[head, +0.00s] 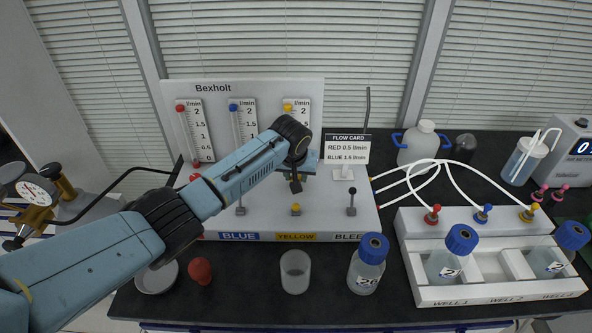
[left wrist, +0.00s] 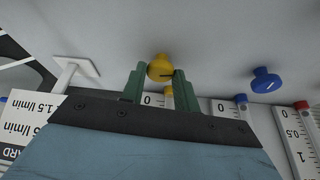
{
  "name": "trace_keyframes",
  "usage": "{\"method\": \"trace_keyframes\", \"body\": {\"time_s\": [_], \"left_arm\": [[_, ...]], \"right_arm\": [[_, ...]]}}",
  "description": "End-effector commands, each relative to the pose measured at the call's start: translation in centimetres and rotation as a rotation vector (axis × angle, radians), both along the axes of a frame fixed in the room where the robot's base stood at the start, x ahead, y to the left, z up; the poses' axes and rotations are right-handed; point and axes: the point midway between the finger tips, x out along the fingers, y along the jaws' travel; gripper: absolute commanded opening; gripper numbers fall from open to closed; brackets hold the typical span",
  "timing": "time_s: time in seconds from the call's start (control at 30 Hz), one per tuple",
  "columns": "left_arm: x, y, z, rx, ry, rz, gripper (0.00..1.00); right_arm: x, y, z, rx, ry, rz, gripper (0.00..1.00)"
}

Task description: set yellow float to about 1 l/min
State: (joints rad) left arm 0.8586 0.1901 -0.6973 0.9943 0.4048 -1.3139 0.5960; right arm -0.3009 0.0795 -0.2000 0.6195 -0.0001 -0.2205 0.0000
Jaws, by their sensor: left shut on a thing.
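The yellow knob (left wrist: 157,66) sits between the green fingers of my left gripper (left wrist: 160,76) in the left wrist view, which is shut on it. A short dark line marks the knob's face. The yellow flow tube (head: 289,108) has a yellow top and a scale up to 2 l/min in the head view. My left arm hides its lower part there, and the gripper (head: 296,184) points down at the panel. In the left wrist view a yellow piece (left wrist: 168,91) shows near the 0 mark; I cannot tell if it is the float. My right gripper is not in view.
The flow card (head: 348,148) reads red 0.5 and blue 1.5 l/min. A blue knob (left wrist: 265,80) is beside the yellow one. A beaker (head: 295,271), a blue-capped bottle (head: 367,265) and a red object (head: 200,270) stand before the panel. A white bottle rack (head: 480,292) is right.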

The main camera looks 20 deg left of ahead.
Motion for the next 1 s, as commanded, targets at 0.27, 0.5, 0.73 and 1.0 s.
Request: {"method": "trace_keyframes", "body": {"time_s": [0.27,0.5,0.73,1.0], "left_arm": [[0.1,0.0,0.0,0.0,-0.003,0.001,0.38],[0.0,0.0,0.0,0.001,-0.002,0.001,0.52],[-0.1,0.0,0.4,0.0,-0.002,0.001,0.52],[-1.4,-0.2,3.9,-0.001,-0.005,-0.001,0.52]], "right_arm": [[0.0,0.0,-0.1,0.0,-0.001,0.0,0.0],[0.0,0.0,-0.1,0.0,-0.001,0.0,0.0],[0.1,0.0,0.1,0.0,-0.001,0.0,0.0],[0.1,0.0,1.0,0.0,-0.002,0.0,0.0]]}}
